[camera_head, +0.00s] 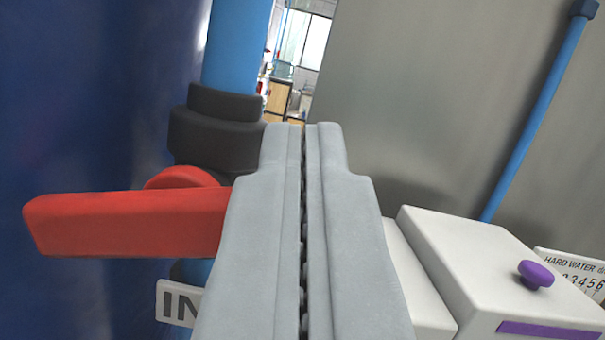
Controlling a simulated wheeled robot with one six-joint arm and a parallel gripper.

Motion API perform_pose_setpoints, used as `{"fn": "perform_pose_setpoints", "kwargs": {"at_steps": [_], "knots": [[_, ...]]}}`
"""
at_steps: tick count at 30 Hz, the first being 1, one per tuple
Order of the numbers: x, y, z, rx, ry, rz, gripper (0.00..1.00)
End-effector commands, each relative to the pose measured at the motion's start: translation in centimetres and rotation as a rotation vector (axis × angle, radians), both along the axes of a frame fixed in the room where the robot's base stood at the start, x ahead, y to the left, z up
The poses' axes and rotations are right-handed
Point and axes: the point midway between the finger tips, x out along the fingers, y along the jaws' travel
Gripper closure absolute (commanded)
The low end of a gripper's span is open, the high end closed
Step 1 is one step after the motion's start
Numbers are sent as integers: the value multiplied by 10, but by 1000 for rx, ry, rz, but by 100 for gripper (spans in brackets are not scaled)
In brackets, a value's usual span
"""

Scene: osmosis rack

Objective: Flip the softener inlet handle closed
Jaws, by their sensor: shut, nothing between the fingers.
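The red inlet handle (125,222) is at the left, lying roughly level across the picture. It sits in front of a blue pipe (236,45) with a black collar (212,130). A white label reading "IN" (178,304) is just below the handle; its right part is hidden. My gripper (304,128) is in the middle, pointing forward, with its two grey fingers shut and empty. Its left finger covers the right end of the handle in this view. I cannot tell whether they touch.
A dark blue tank (80,100) fills the left side. A large grey panel (430,100) stands at the right, with a thin blue pipe (535,115). A white box (480,270) with a purple knob (536,274) and a "HARD WATER" card (578,272) are at lower right.

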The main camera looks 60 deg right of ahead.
Motion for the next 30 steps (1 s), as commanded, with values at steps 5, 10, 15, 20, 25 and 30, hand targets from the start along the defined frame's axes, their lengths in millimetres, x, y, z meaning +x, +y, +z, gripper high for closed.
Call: {"fn": "perform_pose_setpoints", "kwargs": {"at_steps": [5,10,15,20,25,30], "knots": [[-3,-2,-6,74,-100,-1,100],[-5,-3,-11,97,-130,-1,100],[-5,-4,-13,95,-130,0,100],[-6,-4,-14,95,-129,0,100],[-6,-4,-14,95,-129,0,100],[-6,-4,-14,95,-128,-1,100]]}}
